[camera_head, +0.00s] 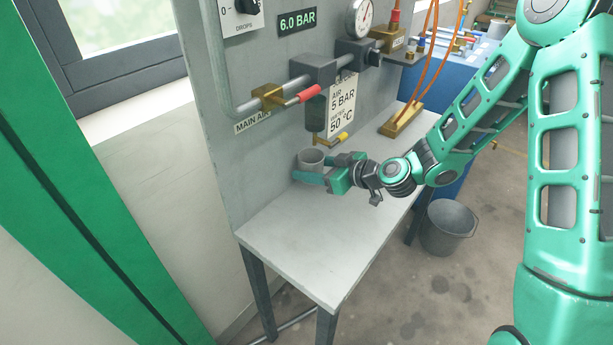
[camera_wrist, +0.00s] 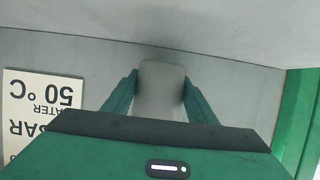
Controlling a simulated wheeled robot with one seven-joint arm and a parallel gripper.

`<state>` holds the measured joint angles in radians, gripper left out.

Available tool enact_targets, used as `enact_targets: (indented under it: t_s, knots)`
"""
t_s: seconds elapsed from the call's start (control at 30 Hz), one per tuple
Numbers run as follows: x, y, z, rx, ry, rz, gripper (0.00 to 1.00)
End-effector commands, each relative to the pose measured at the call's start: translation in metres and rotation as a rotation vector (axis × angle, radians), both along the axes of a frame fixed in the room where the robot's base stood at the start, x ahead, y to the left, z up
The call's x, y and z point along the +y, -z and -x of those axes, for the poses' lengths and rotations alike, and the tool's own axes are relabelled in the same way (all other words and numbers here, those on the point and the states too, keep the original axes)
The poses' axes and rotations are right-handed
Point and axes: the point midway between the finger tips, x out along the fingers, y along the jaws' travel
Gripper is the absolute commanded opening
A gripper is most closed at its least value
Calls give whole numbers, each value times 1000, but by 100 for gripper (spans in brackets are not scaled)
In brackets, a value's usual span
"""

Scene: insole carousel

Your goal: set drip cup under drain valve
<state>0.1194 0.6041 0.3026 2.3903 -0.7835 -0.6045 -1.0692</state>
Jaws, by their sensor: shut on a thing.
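The drip cup (camera_head: 311,158) is a small grey cup, upright, near the back panel above the bench top. My gripper (camera_head: 316,172) is shut on it, with one green finger on each side. In the wrist view the grey cup (camera_wrist: 160,90) shows between the two fingers (camera_wrist: 161,98). The cup is below and slightly left of the valve in the head view. I cannot tell whether the cup's base touches the bench.
The grey bench top (camera_head: 320,248) is clear in front. A main air valve with a red lever (camera_head: 308,94) and a sign (camera_head: 342,104) are on the panel (camera_head: 225,130). A brass block (camera_head: 402,120) lies to the right. A bucket (camera_head: 448,228) stands on the floor.

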Motion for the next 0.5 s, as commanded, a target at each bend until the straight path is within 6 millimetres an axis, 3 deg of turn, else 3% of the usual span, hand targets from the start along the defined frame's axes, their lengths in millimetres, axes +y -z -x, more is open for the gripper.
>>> enact_targets:
  t_s: [0.23, 0.5]
  knots:
    - [-11, 28, -3, 5, 16, 0, 30]
    - [-13, 33, -4, 1, 17, 1, 30]
